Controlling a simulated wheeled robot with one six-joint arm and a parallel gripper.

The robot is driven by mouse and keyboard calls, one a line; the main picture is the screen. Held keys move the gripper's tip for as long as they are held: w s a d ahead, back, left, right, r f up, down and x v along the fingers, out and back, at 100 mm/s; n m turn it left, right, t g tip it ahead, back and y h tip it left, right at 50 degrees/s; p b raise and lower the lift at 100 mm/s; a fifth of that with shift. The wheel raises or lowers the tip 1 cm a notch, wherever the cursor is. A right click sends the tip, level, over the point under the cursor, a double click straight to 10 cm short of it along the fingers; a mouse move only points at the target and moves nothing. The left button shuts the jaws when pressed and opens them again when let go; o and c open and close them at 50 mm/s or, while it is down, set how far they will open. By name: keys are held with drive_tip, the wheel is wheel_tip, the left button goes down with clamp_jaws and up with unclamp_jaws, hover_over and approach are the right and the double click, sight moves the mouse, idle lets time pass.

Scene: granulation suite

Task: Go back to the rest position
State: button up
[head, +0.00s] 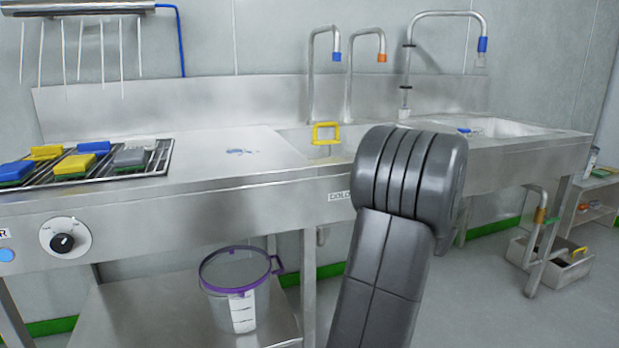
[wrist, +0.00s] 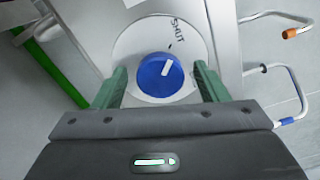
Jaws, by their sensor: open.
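In the wrist view my gripper (wrist: 160,78) is open, with one green finger on each side of a blue knob (wrist: 152,84). Gaps show between the fingers and the knob. The knob sits on a round pale dial plate (wrist: 128,50) marked SHUT. Its white mark points up and slightly right, towards the side with that word. In the head view my dark grey arm stands in front of the counter's right half, and my gripper is hidden there. The blue knob cannot be made out in the head view.
The steel counter (head: 220,203) has a sink (head: 510,128) and several taps. Sponges lie on a wire rack (head: 160,160) at left. A black knob (head: 62,242) is on the front. A clear bucket (head: 236,290) stands on the lower shelf. Floor at right is partly clear.

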drive_tip(key=p+v, duration=0.3)
drive_tip(key=v, duration=1.1)
drive_tip(key=w+a+m+p, duration=0.2)
drive_tip(key=w+m+p, duration=0.4)
drive_tip(key=p, duration=0.8)
drive_tip(key=w+a+m+p, duration=0.2)
drive_tip(key=w+m+p, duration=0.5)
drive_tip(key=m+p, duration=0.4)
drive_tip(key=p, duration=0.3)
drive_tip(key=shift+a+r+m, duration=0.25)
drive_tip(key=shift+a+m, duration=0.05)
drive_tip(key=shift+m, duration=0.1)
drive_tip(key=shift+w+f, duration=0.1)
drive_tip(key=shift+f, duration=0.05)
idle(0.3)
